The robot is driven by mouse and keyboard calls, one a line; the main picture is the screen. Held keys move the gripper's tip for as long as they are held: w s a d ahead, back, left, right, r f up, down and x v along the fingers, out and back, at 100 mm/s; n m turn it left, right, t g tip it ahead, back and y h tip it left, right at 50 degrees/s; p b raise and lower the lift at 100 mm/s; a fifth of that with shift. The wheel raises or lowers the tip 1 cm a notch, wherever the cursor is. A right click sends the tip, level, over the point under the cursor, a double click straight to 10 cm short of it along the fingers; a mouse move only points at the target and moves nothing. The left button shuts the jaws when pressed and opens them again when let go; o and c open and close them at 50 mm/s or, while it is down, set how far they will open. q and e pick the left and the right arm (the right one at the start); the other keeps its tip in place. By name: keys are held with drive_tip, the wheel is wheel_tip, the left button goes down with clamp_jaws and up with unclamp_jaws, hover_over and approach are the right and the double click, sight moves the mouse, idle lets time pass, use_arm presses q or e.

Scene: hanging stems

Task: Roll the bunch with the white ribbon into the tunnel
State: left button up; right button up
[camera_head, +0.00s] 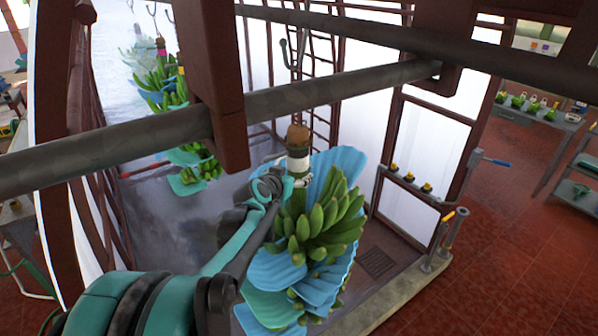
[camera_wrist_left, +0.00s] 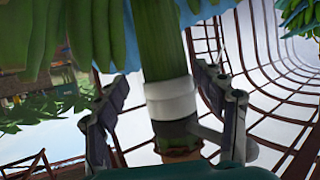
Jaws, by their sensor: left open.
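The banana bunch (camera_head: 330,222) hangs by its stem, with green fruit and blue padding sheets between its rows. A white ribbon (camera_head: 298,165) is wrapped round the stem near its brown cut end. In the left wrist view the ribbon (camera_wrist_left: 171,98) circles the green stem (camera_wrist_left: 155,40). My left gripper (camera_head: 287,183) is at the stem by the ribbon. In the left wrist view its open fingers (camera_wrist_left: 165,82) stand on either side of the stem, with gaps visible. The tunnel, with brown ribs (camera_head: 92,125) and a misty white inside, is at the left. My right gripper is not in view.
More bunches with blue sheets (camera_head: 165,85) hang farther back at the left. A thick grey overhead pipe (camera_head: 350,92) and brown posts cross the near view. A bench (camera_head: 535,115) with small items stands at the right. Red tiled floor (camera_head: 520,240) is open there.

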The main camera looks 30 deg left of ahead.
sight(295, 174)
use_arm(q)
drive_tip(key=x, duration=0.4)
drive_tip(key=shift+w+a+f, duration=0.1)
drive_tip(key=shift+w+a, duration=0.1)
drive_tip(key=shift+w+f, duration=0.1)
drive_tip(key=shift+w, duration=0.15)
drive_tip(key=c, duration=1.5)
clamp_jaws()
drive_tip(key=shift+w+a, duration=0.2)
drive_tip(key=shift+a, duration=0.25)
drive_tip(key=w+a+b, duration=0.1)
drive_tip(key=w+a, duration=0.1)
drive_tip(key=a, duration=0.3)
drive_tip(key=w+a, duration=0.2)
drive_tip(key=a, duration=0.3)
drive_tip(key=w+a+b, duration=0.1)
drive_tip(key=w+a, duration=0.1)
drive_tip(key=a, duration=0.4)
drive_tip(key=shift+w+a+f+b, duration=0.1)
drive_tip(key=shift+w+b, duration=0.2)
drive_tip(key=shift+b, duration=0.05)
drive_tip(key=shift+w+a, duration=0.3)
drive_tip(key=shift+a, duration=0.35)
